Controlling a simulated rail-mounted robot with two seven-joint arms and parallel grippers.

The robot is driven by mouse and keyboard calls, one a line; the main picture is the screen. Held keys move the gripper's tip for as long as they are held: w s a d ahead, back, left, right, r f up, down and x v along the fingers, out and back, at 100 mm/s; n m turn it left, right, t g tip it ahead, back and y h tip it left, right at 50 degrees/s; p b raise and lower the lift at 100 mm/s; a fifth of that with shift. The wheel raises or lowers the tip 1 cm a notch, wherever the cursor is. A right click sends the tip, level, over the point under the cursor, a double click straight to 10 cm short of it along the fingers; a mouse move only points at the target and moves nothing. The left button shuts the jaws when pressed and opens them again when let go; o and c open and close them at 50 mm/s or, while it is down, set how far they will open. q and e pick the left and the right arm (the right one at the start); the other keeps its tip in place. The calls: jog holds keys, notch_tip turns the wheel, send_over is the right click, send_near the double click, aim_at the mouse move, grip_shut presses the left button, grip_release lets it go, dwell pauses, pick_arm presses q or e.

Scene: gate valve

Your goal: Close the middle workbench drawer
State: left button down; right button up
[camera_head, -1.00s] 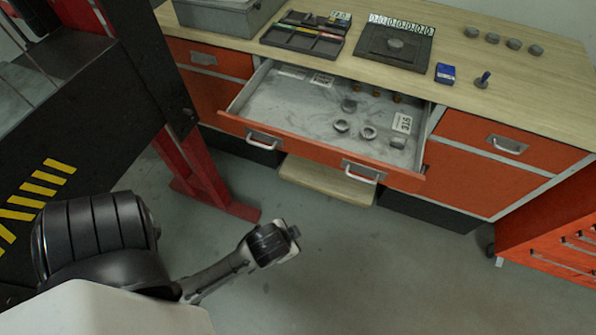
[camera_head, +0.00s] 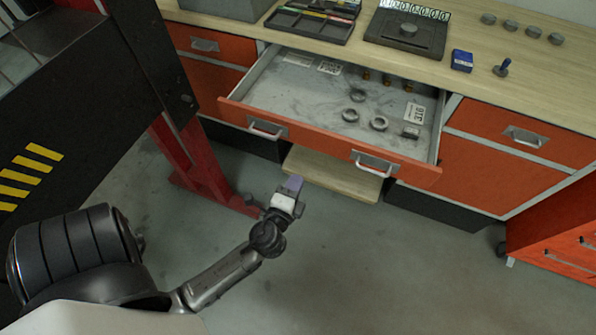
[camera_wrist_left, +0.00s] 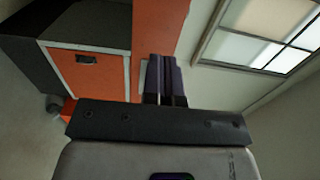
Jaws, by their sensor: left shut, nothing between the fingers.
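The middle workbench drawer (camera_head: 318,143) stands pulled out, with an orange front and two silver handles. Inside it lie rings, small brass parts and labels. My left gripper (camera_head: 294,184) is in front of the drawer and lower in the picture, apart from it, fingers shut and empty. In the left wrist view its purple-grey fingers (camera_wrist_left: 165,78) are together, with an orange surface (camera_wrist_left: 158,28) beyond them. The right gripper is in neither view.
The wooden worktop (camera_head: 470,85) holds a parts tray (camera_head: 311,24), a dark plate, a blue box (camera_head: 462,61) and several grey knobs. A red post (camera_head: 185,150) stands left of the drawer. An orange cabinet (camera_head: 560,225) is at right. The floor in front is clear.

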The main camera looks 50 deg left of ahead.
aim_at(316, 142)
pick_arm(q)
jog(key=x, duration=1)
jog(key=shift+w+a+r, duration=0.1)
jog(key=shift+a, duration=0.1)
jog(key=shift+x, duration=1)
